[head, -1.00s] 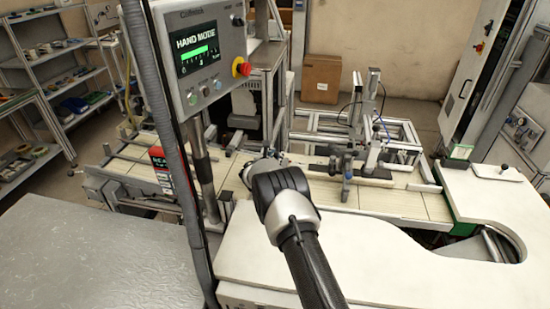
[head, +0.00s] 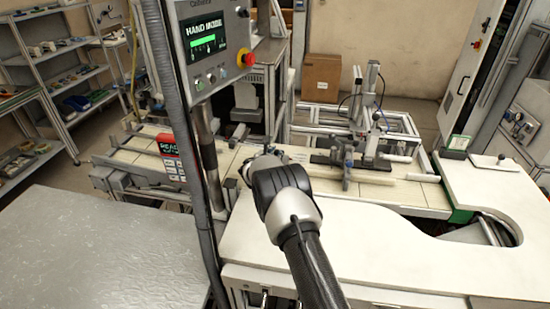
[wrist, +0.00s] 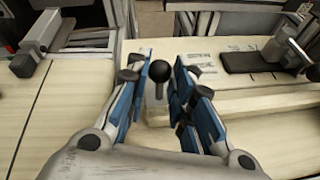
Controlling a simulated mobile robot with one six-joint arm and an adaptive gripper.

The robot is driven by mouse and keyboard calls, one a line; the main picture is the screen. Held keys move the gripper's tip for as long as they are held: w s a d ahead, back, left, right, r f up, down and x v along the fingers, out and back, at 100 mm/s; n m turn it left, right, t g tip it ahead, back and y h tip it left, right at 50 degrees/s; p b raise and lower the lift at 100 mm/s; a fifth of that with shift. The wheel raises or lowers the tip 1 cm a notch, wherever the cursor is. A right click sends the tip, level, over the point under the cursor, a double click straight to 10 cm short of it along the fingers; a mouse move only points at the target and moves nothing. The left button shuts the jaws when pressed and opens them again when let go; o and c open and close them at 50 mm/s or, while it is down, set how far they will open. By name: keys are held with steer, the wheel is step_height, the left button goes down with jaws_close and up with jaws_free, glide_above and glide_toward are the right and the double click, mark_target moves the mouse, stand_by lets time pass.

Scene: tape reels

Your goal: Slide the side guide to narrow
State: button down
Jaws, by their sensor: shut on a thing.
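The side guide (wrist: 245,105) is a long pale bar lying across the pale slatted conveyor bed. A black ball knob (wrist: 159,71) on a short post stands near its left end. My gripper (wrist: 163,75), with blue-padded fingers, is closed around this knob, one finger on each side. In the head view my gripper (head: 258,161) reaches over the conveyor, just right of the control panel's post. My own wrist hides the knob there. The guide (head: 350,174) extends to the right of it, in front of a dark plate.
The control panel (head: 212,45) reads HAND MODE and hangs on a post left of my arm. A grey frame with upright posts (head: 370,110) stands behind the guide. A white worktop (head: 400,250) with a curved cutout lies in front. A red-faced box (head: 168,146) sits left on the conveyor.

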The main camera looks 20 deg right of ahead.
steer(key=c, duration=1.8)
jaws_free()
steer(key=shift+s+f, duration=0.15)
steer(key=shift+f, duration=0.15)
steer(key=o, duration=0.4)
steer(key=shift+r, duration=0.2)
steer(key=v, duration=1.2)
